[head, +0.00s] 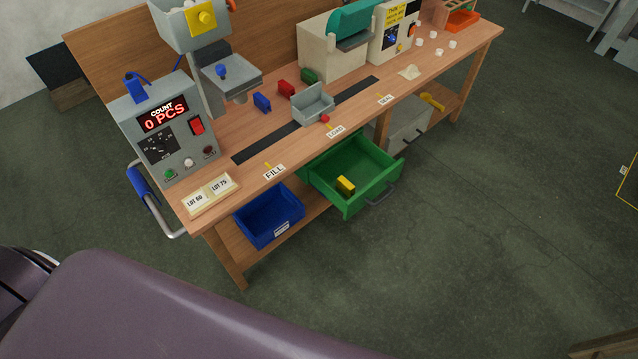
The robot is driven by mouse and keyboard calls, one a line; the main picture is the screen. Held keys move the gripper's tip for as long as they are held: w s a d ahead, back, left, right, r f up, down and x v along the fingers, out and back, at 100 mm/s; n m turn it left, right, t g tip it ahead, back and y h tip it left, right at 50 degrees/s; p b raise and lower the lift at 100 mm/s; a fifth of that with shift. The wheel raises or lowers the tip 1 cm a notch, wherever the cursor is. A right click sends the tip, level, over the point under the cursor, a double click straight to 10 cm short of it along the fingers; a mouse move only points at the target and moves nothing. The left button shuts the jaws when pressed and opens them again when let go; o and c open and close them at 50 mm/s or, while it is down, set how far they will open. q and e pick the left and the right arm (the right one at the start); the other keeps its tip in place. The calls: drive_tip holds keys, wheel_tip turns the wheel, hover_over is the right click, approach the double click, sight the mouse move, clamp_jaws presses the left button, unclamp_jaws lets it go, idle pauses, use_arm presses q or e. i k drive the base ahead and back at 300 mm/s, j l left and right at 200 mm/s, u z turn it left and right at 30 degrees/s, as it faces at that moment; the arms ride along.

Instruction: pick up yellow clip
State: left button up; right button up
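A small yellow block-like piece, which looks like the yellow clip (345,186), lies inside the open green drawer (381,189) near its left front side. The drawer is pulled out from under the workbench. Similar small pieces in blue (262,103), red (286,88) and green (309,76) stand on the bench top. Neither of my grippers shows in the head view.
The wooden workbench (240,172) carries a grey counter machine (150,130) showing 0 PCS, a grey cradle (313,105) and a teal-topped machine (330,50). A blue bin (268,217) sits below. The floor (480,230) right of the drawer is clear.

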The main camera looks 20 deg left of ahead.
sight(344, 185)
drive_tip(key=i+l+u, duration=0.1)
drive_tip(key=u, duration=0.4)
drive_tip(key=i+l+u, duration=0.2)
drive_tip(key=u, duration=0.3)
drive_tip(key=i+l+u, duration=0.1)
drive_tip(key=u, duration=0.35)
drive_tip(key=l+u, duration=0.35)
drive_tip(key=u, duration=0.15)
